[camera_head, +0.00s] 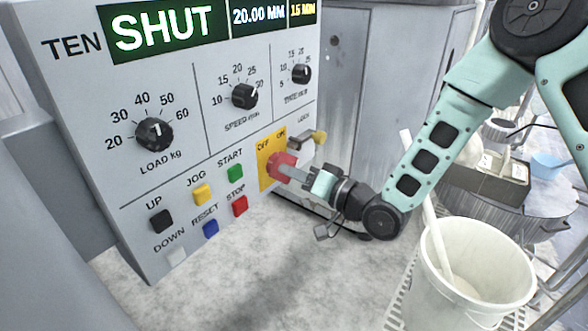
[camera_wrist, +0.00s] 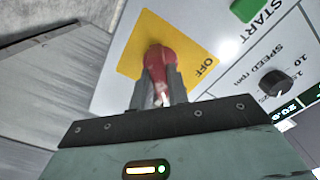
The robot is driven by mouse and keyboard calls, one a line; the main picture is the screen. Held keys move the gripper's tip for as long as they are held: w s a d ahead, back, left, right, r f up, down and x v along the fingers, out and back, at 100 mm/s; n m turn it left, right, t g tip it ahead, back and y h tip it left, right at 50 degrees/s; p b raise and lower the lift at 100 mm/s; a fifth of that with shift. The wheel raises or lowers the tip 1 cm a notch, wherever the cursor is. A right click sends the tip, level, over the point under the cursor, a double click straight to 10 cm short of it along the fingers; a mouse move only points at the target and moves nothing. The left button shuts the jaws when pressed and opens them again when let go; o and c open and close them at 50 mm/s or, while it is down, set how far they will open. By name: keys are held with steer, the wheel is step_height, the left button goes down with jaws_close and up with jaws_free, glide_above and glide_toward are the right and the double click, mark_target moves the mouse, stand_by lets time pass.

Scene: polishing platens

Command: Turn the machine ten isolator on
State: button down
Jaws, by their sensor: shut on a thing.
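The isolator is a red rotary handle (camera_head: 279,164) on a yellow plate (camera_head: 264,175) marked OFF and ON, low on the right of the panel labelled TEN. My gripper (camera_head: 290,173) reaches it from the right, its fingers shut on the red handle. In the wrist view the handle (camera_wrist: 159,60) stands between the two fingers (camera_wrist: 159,88), in front of the yellow plate (camera_wrist: 135,47), with OFF readable beside it. The fingers hide part of the handle, and I cannot tell for sure which mark it points to. The panel's display (camera_head: 168,24) reads SHUT.
A white bucket (camera_head: 430,262) stands at the lower right, below my arm.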

stand_by(0.4)
steer(key=c, duration=1.4)
jaws_free()
steer(key=shift+o, duration=0.2)
steer(key=shift+s+d, duration=0.1)
steer(key=p+v, duration=0.7)
steer(key=v, duration=1)
steer(key=shift+s+d+f, duration=0.1)
